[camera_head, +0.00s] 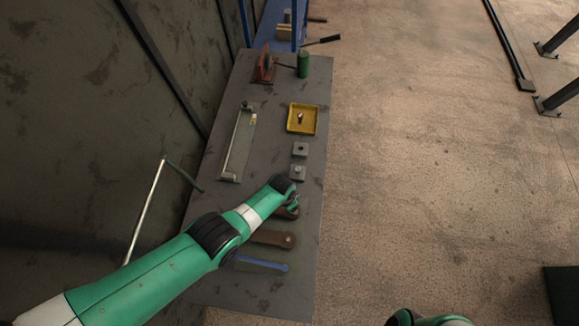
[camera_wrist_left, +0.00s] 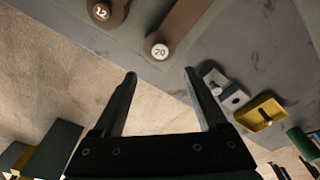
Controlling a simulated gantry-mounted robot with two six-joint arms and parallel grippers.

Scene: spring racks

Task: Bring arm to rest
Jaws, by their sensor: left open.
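My left arm (camera_head: 165,275) reaches in from the lower left over the grey bench (camera_head: 222,285). Its gripper (camera_head: 294,203) hangs over the bench's right side, just below the small grey blocks. In the left wrist view the gripper (camera_wrist_left: 161,74) has two dark fingers spread apart with nothing between them. A brown tool marked 20 (camera_wrist_left: 160,50) and one marked 12 (camera_wrist_left: 103,12) lie beyond the fingers, apart from them. In the head view the arm partly covers the brown tools (camera_head: 272,239). My right arm (camera_head: 430,319) shows only a sliver at the bottom edge; its gripper is out of view.
Two grey blocks (camera_head: 299,149) and a yellow tray (camera_head: 302,131) holding a small part lie ahead of the gripper. A green cylinder (camera_head: 303,66) stands at the far end. A blue tool (camera_head: 262,265) lies near the arm.

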